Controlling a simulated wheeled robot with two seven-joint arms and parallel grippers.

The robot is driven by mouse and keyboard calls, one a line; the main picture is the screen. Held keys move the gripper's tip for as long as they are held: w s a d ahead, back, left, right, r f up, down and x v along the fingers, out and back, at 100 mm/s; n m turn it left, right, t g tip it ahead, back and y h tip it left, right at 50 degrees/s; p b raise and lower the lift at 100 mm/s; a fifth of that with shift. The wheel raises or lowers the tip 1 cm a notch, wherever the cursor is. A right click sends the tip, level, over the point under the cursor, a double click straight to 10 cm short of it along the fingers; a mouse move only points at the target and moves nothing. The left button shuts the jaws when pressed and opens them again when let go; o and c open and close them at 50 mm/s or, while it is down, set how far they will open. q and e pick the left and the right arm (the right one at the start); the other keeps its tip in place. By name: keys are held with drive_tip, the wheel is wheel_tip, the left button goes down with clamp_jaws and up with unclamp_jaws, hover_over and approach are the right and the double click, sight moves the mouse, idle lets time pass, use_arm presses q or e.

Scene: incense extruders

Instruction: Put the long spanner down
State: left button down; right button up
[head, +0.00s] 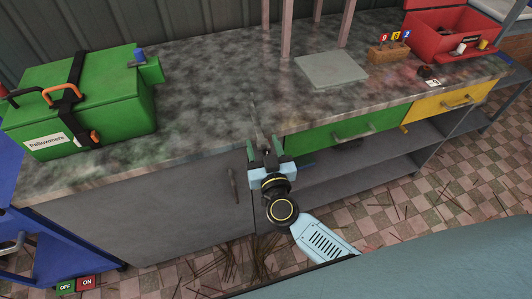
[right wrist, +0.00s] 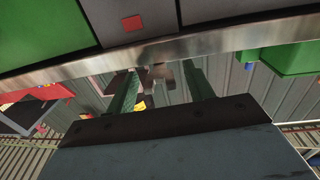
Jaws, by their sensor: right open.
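A thin grey tool that looks like the long spanner (head: 256,120) lies on the mottled worktop (head: 205,110), pointing away from the front edge. Its near end is between or close to the fingers of my right gripper (head: 265,148). The right gripper is open, at the worktop's front edge above the drawer fronts. In the right wrist view, the open green fingers (right wrist: 161,88) stand apart, with a grey piece (right wrist: 152,82) between them; whether they touch it cannot be told. My left gripper is not in view.
A green toolbox (head: 110,95) stands at the left of the worktop. A grey plate (head: 331,69), a wooden block with numbered tags (head: 388,52) and an open red box (head: 440,35) are at the right. Green (head: 330,140) and yellow (head: 440,103) drawers face front. The middle worktop is clear.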

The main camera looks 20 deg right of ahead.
drive_tip(key=shift+f+b, duration=0.15)
drive_tip(key=shift+b, duration=0.45)
drive_tip(key=s+a+p, duration=0.1)
drive_tip(key=s+p, duration=0.1)
drive_tip(key=s, duration=1.1)
drive_tip(key=shift+s, duration=0.15)
